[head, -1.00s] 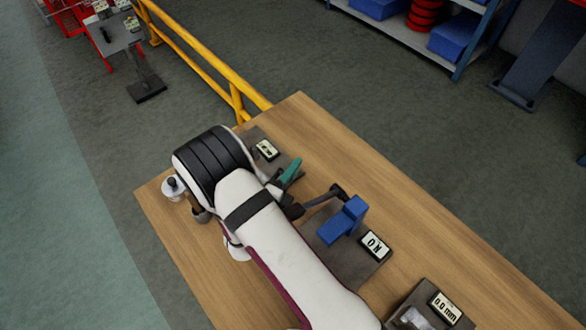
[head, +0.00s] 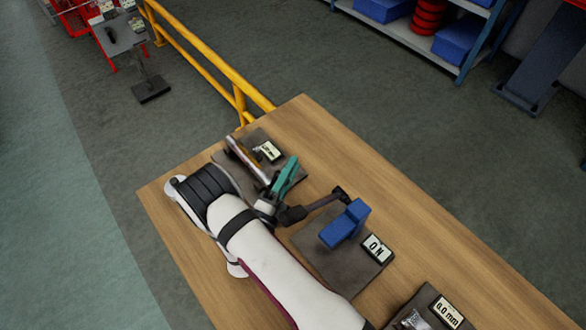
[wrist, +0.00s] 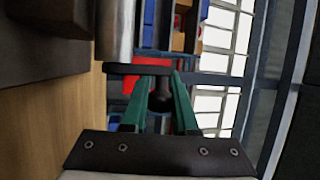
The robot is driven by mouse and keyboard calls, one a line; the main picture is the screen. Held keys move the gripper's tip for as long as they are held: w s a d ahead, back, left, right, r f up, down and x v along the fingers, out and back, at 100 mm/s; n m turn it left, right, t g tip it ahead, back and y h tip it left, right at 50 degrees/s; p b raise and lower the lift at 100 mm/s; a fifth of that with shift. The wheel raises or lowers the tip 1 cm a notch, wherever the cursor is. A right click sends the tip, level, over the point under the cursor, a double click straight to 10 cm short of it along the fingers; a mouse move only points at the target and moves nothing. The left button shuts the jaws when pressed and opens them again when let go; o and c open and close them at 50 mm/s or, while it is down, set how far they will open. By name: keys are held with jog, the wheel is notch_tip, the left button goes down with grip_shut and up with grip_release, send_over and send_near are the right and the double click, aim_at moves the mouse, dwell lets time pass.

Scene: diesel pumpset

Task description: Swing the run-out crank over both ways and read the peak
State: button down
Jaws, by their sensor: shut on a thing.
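In the wrist view the green fingers of my gripper (wrist: 160,100) are shut on a dark knob (wrist: 161,88) at the end of the dark crank bar (wrist: 130,70). A bright metal cylinder (wrist: 115,30) meets the bar at its left. In the head view my gripper (head: 284,178) is at the far station on the bench, by a pale metal shaft (head: 247,158). The crank itself is mostly hidden there by my gripper and wrist. A small display (head: 268,151) stands beside it, its digits too small to read surely.
A blue block (head: 344,224) with a dark lever (head: 326,201) and an N display (head: 377,249) stands nearer on the bench (head: 420,210). A 0.0 mm display (head: 446,312) is at lower right. A yellow rail (head: 205,60) runs behind. The bench's right strip is clear.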

jog(key=shift+s+a+r+n+t, duration=0.1)
jog(key=shift+a+r+n+t, duration=0.05)
jog(key=shift+n+t, duration=0.15)
dwell(0.4)
jog(key=c, duration=0.7)
grip_release()
jog(key=s+a, duration=0.1)
jog(key=s, duration=0.3)
jog(key=s+a, duration=0.2)
jog(key=s, duration=0.2)
jog(key=s+a, duration=0.1)
jog(key=s, duration=0.3)
jog(key=shift+s+a, duration=0.15)
jog(key=shift+a, duration=0.25)
